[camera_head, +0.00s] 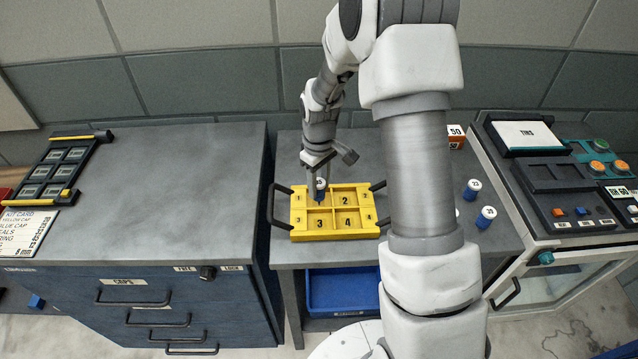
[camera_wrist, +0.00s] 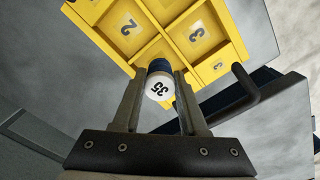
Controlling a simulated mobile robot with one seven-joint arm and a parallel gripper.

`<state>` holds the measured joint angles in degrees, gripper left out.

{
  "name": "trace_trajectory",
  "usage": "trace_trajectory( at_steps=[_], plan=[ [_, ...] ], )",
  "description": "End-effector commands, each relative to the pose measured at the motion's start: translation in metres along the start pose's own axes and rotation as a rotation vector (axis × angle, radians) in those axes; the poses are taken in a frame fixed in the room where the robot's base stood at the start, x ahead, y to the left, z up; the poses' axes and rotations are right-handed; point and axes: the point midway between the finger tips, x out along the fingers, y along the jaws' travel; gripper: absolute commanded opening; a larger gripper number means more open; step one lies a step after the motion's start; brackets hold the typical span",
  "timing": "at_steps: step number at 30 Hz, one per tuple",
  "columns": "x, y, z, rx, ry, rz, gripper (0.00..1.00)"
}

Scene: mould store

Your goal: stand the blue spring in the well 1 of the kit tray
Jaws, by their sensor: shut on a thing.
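The yellow kit tray (camera_head: 335,236) lies on the grey bench, with wells numbered 1 to 4 and a dark handle at each side. My gripper (camera_head: 319,176) points down over its left part and is shut on the blue spring (camera_head: 320,195), which looks about upright. In the wrist view the blue spring (camera_wrist: 159,67) shows its white numbered top between the fingers. It lies over the well 1 side of the tray, close to the dividers. Its lower end and the floor of well 1 are hidden, so I cannot tell whether it touches the tray.
Two more blue pieces with white tops stand right of my arm, one behind (camera_head: 473,190) and one in front (camera_head: 486,217). An orange box (camera_head: 456,136) is at the back. A blue bin (camera_head: 343,291) sits below the bench. The left cabinet top (camera_head: 160,190) is mostly clear.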

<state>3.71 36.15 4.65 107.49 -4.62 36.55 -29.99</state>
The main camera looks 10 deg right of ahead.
Motion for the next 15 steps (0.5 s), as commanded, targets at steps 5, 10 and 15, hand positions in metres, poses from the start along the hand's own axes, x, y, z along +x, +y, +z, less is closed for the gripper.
trace_trajectory(
  at_steps=[5,10,15],
  plan=[
    [0.0006,0.0001,-0.0001,0.000,0.000,0.000,0.00],
    [0.0037,0.0001,-0.0001,0.000,0.000,0.000,0.00],
    [0.0072,0.0001,-0.0001,0.000,0.000,0.000,0.00]
  ],
)
